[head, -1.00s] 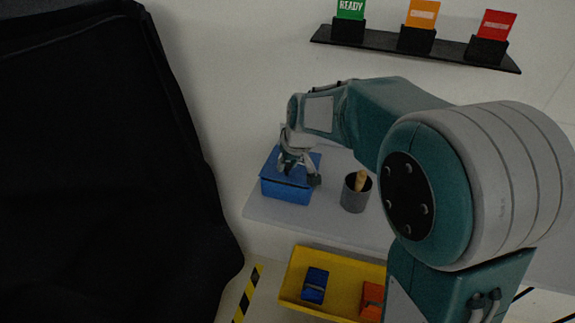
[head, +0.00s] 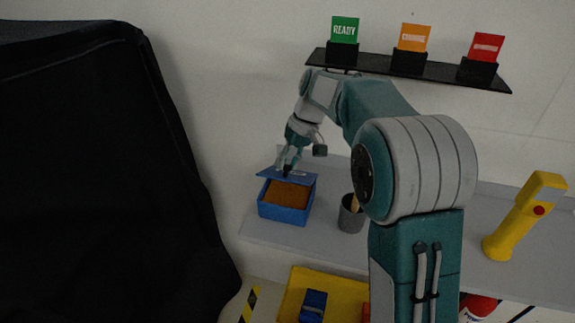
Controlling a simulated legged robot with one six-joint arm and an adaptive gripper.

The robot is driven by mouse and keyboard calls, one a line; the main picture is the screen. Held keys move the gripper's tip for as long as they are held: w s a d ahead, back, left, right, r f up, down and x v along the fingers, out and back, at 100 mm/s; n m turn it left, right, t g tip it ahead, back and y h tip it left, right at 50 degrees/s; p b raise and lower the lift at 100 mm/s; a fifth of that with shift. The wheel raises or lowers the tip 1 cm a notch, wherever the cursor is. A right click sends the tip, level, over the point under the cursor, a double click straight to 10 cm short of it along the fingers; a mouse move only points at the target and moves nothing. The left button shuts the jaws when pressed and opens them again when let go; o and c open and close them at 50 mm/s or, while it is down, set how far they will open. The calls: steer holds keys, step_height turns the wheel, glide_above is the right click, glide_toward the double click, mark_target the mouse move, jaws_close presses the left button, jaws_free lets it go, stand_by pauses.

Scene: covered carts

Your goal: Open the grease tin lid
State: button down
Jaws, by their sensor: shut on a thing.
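The blue grease tin (head: 284,213) stands on the grey shelf, left of a dark cup. Its blue lid (head: 300,178) is raised and tilted up at the back, and brown grease (head: 287,193) shows inside. My gripper (head: 291,166) is above the back of the tin, shut on the lid near its raised edge. The exact contact of the fingers is small and partly hidden.
A grey cup (head: 351,216) with a wooden handle stands right of the tin. A yellow device (head: 524,216) stands farther right on the grey shelf (head: 400,252). A black-covered cart (head: 100,180) fills the left. A yellow tray (head: 296,290) sits below. Coloured cards (head: 412,40) stand above.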

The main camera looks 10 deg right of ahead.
stand_by(0.3)
steer(key=shift+c, duration=2.3)
jaws_free()
steer(key=shift+w, duration=0.1)
steer(key=shift+r, duration=0.1)
step_height(320, 180, up, 10)
